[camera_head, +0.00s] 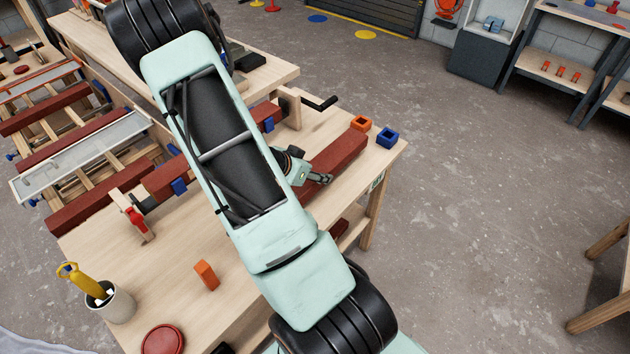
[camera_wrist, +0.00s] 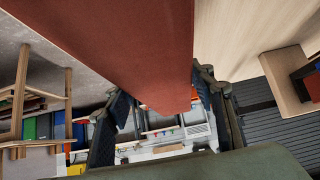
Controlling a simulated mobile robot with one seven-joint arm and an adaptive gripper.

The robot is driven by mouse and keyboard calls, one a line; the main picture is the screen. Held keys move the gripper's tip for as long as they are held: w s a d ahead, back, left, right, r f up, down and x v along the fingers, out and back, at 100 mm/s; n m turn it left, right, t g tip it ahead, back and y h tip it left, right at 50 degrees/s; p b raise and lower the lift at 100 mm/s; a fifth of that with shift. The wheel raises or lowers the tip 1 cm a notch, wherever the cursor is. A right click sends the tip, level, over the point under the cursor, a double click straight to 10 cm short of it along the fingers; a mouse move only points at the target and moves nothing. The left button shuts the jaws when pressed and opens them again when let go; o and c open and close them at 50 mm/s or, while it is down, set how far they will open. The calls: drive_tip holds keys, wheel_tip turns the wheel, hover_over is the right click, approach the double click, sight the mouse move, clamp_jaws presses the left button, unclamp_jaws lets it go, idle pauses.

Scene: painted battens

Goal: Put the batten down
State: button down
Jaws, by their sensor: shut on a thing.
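A red-brown batten (camera_head: 338,153) shows to the right of my arm in the head view, along the right end of the wooden workbench (camera_head: 240,292). My gripper (camera_head: 318,179) is shut on it at the near side, partly hidden by my arm. In the wrist view the batten (camera_wrist: 135,45) runs from the top edge down between the two fingers of my gripper (camera_wrist: 165,100), with pale bench top on its right and floor on its left. I cannot tell whether the batten touches the bench top.
An orange square block (camera_head: 361,123) and a blue one (camera_head: 387,138) stand by the batten's far end. More battens (camera_head: 95,199) lie on racks at left. An orange block (camera_head: 206,275), a cup (camera_head: 117,304) and a red disc (camera_head: 163,340) stand on the near bench.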

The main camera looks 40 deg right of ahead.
wheel_tip(320, 180, down, 3)
drive_tip(key=shift+d+f, duration=0.1)
drive_tip(key=c, duration=0.9)
unclamp_jaws()
drive_tip(key=p+v, duration=0.2)
drive_tip(key=v, duration=1)
drive_tip(key=shift+p, duration=0.35)
